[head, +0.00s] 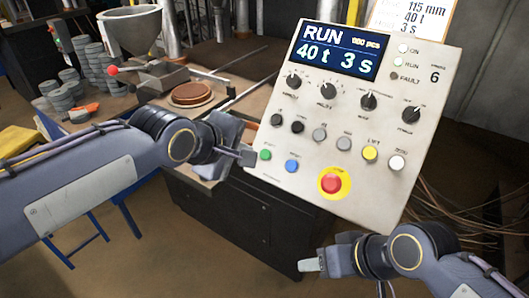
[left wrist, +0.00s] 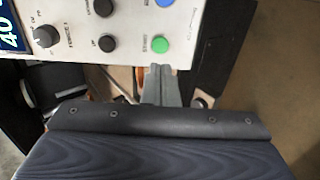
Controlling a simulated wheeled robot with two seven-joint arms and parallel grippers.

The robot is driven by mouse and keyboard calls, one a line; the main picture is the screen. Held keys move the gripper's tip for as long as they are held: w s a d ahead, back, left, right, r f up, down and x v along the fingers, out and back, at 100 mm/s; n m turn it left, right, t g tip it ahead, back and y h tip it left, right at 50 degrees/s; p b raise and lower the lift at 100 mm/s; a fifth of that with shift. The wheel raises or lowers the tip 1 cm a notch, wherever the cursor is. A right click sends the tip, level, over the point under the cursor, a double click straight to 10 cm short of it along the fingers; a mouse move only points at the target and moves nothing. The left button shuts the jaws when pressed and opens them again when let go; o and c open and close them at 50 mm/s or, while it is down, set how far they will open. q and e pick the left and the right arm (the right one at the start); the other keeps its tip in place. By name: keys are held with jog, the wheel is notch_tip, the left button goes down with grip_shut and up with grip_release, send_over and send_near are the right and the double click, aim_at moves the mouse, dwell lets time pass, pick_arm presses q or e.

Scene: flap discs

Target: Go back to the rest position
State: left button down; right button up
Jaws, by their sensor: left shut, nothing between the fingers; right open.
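My left gripper (head: 248,158) is shut and empty, just left of the control panel (head: 440,95) and near its green button (head: 265,154). In the left wrist view the shut fingers (left wrist: 160,82) point at the panel's lower edge, close to the green button (left wrist: 159,45); I cannot tell whether they touch it. My right gripper (head: 310,265) is low in front, below the panel and apart from it. It is open, with nothing seen in it. The panel display reads RUN, 40 t and 3 s.
A red stop button (head: 333,183) and a blue button (head: 292,166) sit low on the panel. Behind my left arm are a press bench with a brown disc (head: 191,94), a grey hopper (head: 130,30) and stacked grey discs (head: 98,62). Cables lie at the right. Floor shows at the lower middle.

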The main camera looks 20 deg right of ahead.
dwell(0.4)
pick_arm(q)
jog(key=s+a+f+m+y, duration=0.1)
jog(key=s+a+f, duration=0.1)
jog(key=a, duration=0.6)
jog(key=s+a+f+m+y, duration=0.1)
jog(key=s+a, duration=0.2)
jog(key=a, duration=0.6)
jog(key=s+a+f+m+y, duration=0.1)
jog(key=s+a+f, duration=0.1)
jog(key=a, duration=0.6)
jog(key=s+a+f+m, duration=0.1)
jog(key=s+a+f, duration=0.2)
jog(key=s, duration=0.4)
jog(key=s+a+f+m+y, duration=0.1)
jog(key=s+a+f+m, duration=0.1)
jog(key=s+a+f, duration=0.2)
jog(key=s+f, duration=0.1)
jog(key=s, duration=0.1)
jog(key=shift+s+f+g, duration=0.3)
jog(key=shift+s+f, duration=0.05)
jog(key=shift+f, duration=0.05)
dwell(3.4)
